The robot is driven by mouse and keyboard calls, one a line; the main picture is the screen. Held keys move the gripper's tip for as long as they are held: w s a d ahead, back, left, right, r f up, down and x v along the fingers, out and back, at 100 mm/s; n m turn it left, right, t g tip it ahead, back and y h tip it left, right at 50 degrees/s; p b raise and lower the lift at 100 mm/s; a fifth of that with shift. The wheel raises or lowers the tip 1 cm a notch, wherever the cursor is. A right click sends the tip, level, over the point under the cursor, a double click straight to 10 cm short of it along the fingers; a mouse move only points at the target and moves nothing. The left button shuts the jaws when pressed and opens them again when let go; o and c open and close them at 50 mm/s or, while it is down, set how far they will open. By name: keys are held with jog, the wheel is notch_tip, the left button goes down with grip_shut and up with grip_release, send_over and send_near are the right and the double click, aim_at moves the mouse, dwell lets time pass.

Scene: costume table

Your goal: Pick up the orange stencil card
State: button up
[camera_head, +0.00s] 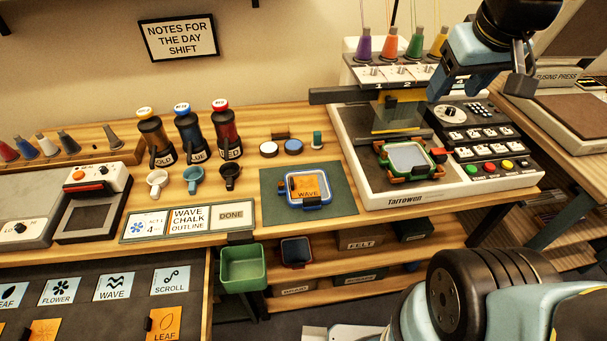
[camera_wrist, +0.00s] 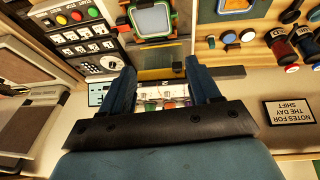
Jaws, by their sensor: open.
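An orange stencil card marked WAVE (camera_head: 306,187) lies inside a blue-rimmed hoop (camera_head: 290,201) on a dark green mat (camera_head: 343,206) at the middle of the table. An orange card marked LEAF (camera_head: 165,323) lies in the open drawer at lower left. A second orange card (camera_head: 43,331) lies further left there, cut by the frame edge. My gripper (camera_head: 482,90) is high at the upper right, above the embroidery machine and well away from these cards. In the wrist view my gripper (camera_wrist: 163,84) is open, with nothing between its fingers.
The embroidery machine (camera_head: 400,198) holds a green-framed hoop (camera_head: 408,157) and carries several thread cones. Bottles and small cups (camera_head: 193,178) stand left of the mat. A label board (camera_head: 189,220) lies near the front edge. A green bin (camera_head: 243,268) is below it.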

jog(key=w+a+f+n+g, duration=0.1)
jog(key=w+a+f+n, duration=0.2)
jog(key=w+a+n, duration=0.25)
jog(key=n+g, duration=0.4)
jog(key=n, duration=0.8)
send_over(291, 180)
notch_tip(291, 180, down, 15)
jog(key=shift+s+f, duration=0.1)
jog(key=shift+f, duration=6.75)
jog(key=shift+c, duration=0.3)
jog(key=c, duration=1.1)
